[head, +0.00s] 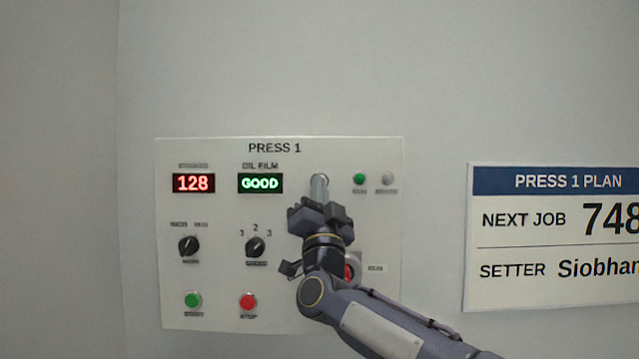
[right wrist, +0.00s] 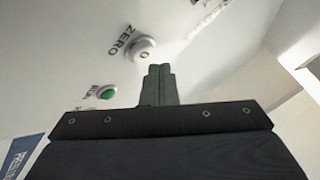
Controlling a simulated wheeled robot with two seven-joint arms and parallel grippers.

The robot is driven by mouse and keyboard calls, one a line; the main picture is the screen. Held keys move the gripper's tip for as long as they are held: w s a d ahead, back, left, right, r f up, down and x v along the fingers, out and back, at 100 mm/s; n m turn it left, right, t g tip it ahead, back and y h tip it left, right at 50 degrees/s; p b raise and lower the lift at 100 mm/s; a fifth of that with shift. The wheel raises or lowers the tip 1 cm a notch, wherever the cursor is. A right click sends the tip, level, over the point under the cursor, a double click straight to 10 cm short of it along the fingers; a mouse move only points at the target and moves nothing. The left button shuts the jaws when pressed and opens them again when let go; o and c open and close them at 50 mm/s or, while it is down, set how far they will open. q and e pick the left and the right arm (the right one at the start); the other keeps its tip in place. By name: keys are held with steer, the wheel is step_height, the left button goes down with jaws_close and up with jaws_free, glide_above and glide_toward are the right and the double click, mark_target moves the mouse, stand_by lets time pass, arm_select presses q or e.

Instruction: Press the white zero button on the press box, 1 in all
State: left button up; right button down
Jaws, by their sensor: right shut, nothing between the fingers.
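The press box (head: 215,280) is a pale panel marked PRESS 1 on the wall in the head view. The white zero button (right wrist: 143,48), marked ZERO, is round with a collar and shows clearly in the right wrist view. My right gripper (head: 319,190) is shut and empty, in front of the upper right part of the panel. In the wrist view its fingertips (right wrist: 160,69) are just beside the zero button; I cannot tell whether they touch it. In the head view the gripper covers the button's label and the area around it. My left gripper is not in view.
A red display (head: 193,183) reads 128 and a green one (head: 260,183) reads GOOD. A green light (head: 359,179) and a pale one (head: 387,178) sit right of my gripper. Two black knobs, green (head: 193,300) and red (head: 247,301) buttons, and a partly hidden red control are lower.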

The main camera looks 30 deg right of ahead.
steer(key=shift+w, duration=0.1)
stand_by(0.4)
steer(key=shift+w+d, duration=0.2)
steer(key=shift+w, duration=0.1)
steer(key=shift+w+d, duration=0.25)
steer(key=shift+w, duration=0.05)
stand_by(0.7)
steer(key=shift+s+a, duration=0.1)
steer(key=shift+s+a+b, duration=0.35)
steer(key=shift+s+b, duration=0.2)
steer(key=shift+b, duration=0.1)
